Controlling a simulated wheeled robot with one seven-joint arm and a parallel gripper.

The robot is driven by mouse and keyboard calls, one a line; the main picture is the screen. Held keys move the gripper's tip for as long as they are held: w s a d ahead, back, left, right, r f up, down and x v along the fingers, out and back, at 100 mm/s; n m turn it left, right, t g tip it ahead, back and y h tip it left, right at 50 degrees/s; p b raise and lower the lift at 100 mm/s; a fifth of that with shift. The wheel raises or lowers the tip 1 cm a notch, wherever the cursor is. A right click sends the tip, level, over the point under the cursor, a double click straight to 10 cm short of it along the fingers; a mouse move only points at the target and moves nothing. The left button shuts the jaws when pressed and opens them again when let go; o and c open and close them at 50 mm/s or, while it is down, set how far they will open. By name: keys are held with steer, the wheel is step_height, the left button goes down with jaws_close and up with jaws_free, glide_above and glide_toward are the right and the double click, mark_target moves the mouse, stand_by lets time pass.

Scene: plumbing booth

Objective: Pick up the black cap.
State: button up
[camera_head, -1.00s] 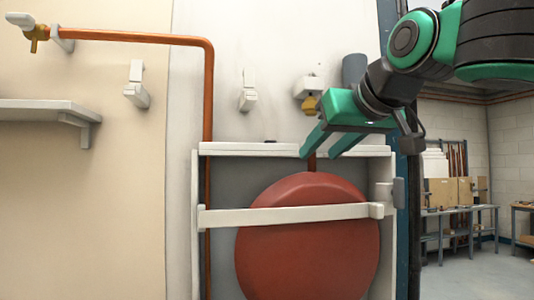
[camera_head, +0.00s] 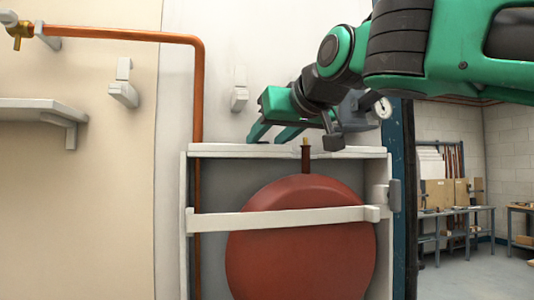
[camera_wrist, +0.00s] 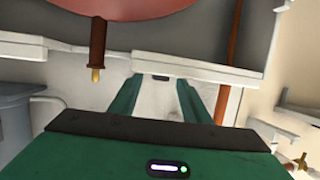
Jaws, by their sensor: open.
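A small dark object, which looks like the black cap (camera_wrist: 161,77), lies at the white top ledge of the frame around the red vessel. In the wrist view it shows between and just beyond my two green fingertips. My gripper (camera_wrist: 158,80) is open, with nothing held between its fingers. In the head view my gripper (camera_head: 267,139) reaches down to the ledge from the right, and I cannot make out the cap clearly there.
The red vessel (camera_head: 300,245) sits in the white frame below. Its brown pipe stub with brass tip (camera_head: 305,157) rises close to the right of my fingers. A copper pipe (camera_head: 198,100) runs down at left. A gauge (camera_head: 382,108) is at right.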

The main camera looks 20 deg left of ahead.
mark_target(263, 143)
steer(key=x, duration=0.3)
jaws_close()
steer(key=shift+r, duration=0.15)
steer(key=shift+s+d+r, duration=0.1)
steer(key=shift+d+r, duration=0.05)
steer(key=shift+r, duration=3.25)
steer(key=s+d, duration=0.5)
steer(key=s, duration=0.3)
steer(key=s+d, duration=0.5)
steer(key=s, duration=0.3)
steer(key=shift+s, duration=0.4)
